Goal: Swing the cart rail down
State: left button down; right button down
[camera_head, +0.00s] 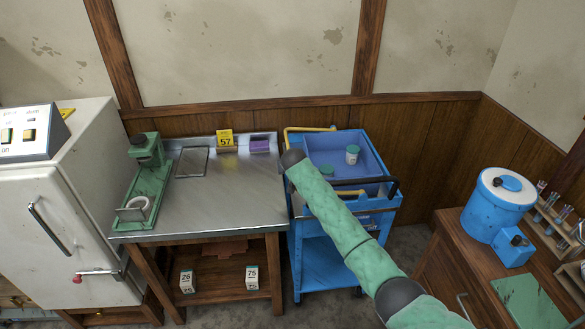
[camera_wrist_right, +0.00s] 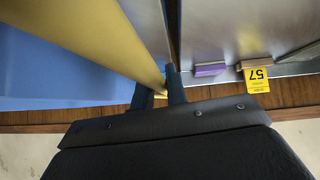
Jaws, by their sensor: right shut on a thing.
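The blue cart (camera_head: 345,223) stands right of the steel table. A yellow rail (camera_head: 310,128) runs along its back edge in the head view, and a short yellow bar (camera_head: 350,192) shows near its front. My right arm reaches across the cart, its dark wrist (camera_head: 293,158) at the cart's left side; its fingers are hidden there. In the right wrist view, my right gripper (camera_wrist_right: 168,88) is shut on the cart rail, a yellow bar (camera_wrist_right: 95,40) running up and left from the fingers. My left gripper is not in view.
A blue-lidded jar (camera_head: 352,154) stands in the cart's tray. The steel table (camera_head: 235,200) holds a green stand (camera_head: 148,170), a yellow 57 sign (camera_head: 225,138) and a purple box (camera_head: 259,146). A blue drum (camera_head: 497,205) stands on the right-hand cabinet.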

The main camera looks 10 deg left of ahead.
jog(key=c, duration=1.4)
grip_release()
jog(key=shift+r, duration=0.1)
